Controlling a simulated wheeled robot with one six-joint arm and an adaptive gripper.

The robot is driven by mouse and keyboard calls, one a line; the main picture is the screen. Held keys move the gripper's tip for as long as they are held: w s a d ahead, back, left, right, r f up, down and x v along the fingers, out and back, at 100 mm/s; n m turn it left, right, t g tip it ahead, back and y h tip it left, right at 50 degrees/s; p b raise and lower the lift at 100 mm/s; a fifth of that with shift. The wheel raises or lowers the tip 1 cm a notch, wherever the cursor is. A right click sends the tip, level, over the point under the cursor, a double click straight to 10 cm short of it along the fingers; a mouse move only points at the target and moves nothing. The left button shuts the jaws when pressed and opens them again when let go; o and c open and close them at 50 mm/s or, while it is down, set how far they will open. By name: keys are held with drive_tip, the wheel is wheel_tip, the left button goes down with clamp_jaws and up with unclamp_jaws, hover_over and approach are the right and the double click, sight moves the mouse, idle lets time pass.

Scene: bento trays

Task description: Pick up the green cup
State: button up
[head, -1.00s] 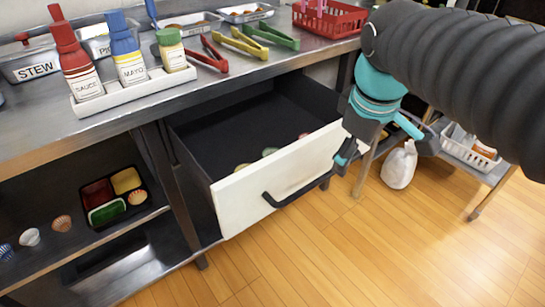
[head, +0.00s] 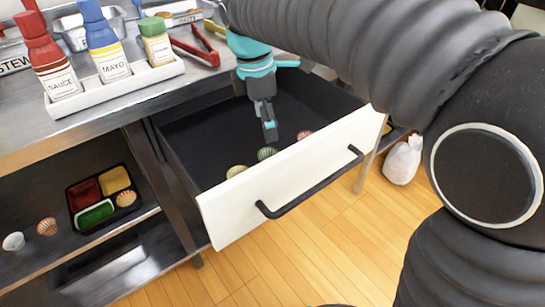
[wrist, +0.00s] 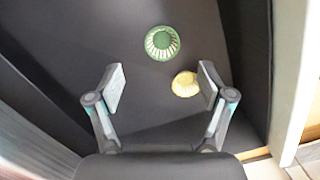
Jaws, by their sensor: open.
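The green cup (head: 266,153) is a small fluted cup on the dark floor of the open drawer (head: 205,150), near its front panel. In the wrist view the green cup (wrist: 162,43) lies beyond the fingertips, apart from them. A yellow cup (head: 236,171) stands near it, and in the wrist view this yellow cup (wrist: 186,84) is close to the right fingertip. A pink-red cup (head: 304,135) is on the green cup's other side. My gripper (head: 270,132) hangs over the drawer, above and behind the cups. In the wrist view my gripper (wrist: 161,88) is open and empty.
The drawer's white front panel (head: 290,180) with a black handle stands close to the cups. A bottle rack (head: 120,87) with sauce bottles and red tongs (head: 195,50) are on the counter. A bento tray (head: 75,228) sits on the lower shelf.

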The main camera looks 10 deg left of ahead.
sight(268, 152)
wheel_tip(268, 152, down, 3)
drive_tip(key=shift+s+r, duration=0.1)
drive_tip(key=shift+d+f+b, duration=0.2)
drive_tip(key=shift+f+b, duration=0.15)
drive_tip(key=shift+f, duration=2.7)
drive_tip(key=c, duration=0.8)
